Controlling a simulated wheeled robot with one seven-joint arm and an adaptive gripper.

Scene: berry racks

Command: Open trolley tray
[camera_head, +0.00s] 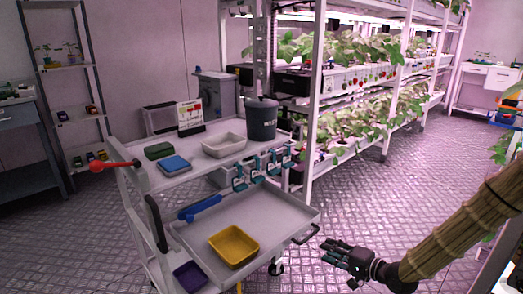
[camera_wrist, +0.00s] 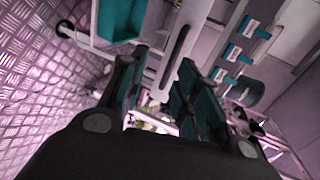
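The grey trolley has a lower tray (camera_head: 285,208) with a raised rim. A dark handle (camera_head: 304,234) sits at the tray's right end. A yellow bin (camera_head: 233,246) and a blue tool (camera_head: 200,208) lie in the tray. My gripper (camera_head: 330,252) is to the right of the tray, apart from the handle. In the wrist view its two fingers (camera_wrist: 162,58) are spread, with nothing held between them. A dark bar-shaped handle (camera_wrist: 175,52) on a pale panel shows beyond the fingertips. I cannot tell how far the tray is pulled out.
The trolley top (camera_head: 195,178) holds a dark bucket (camera_head: 262,120), a pale bin (camera_head: 223,145) and small boxes. Teal clippers (camera_head: 257,168) hang along its side. Plant racks (camera_head: 350,80) stand behind. Patterned floor (camera_head: 400,190) is clear to the right.

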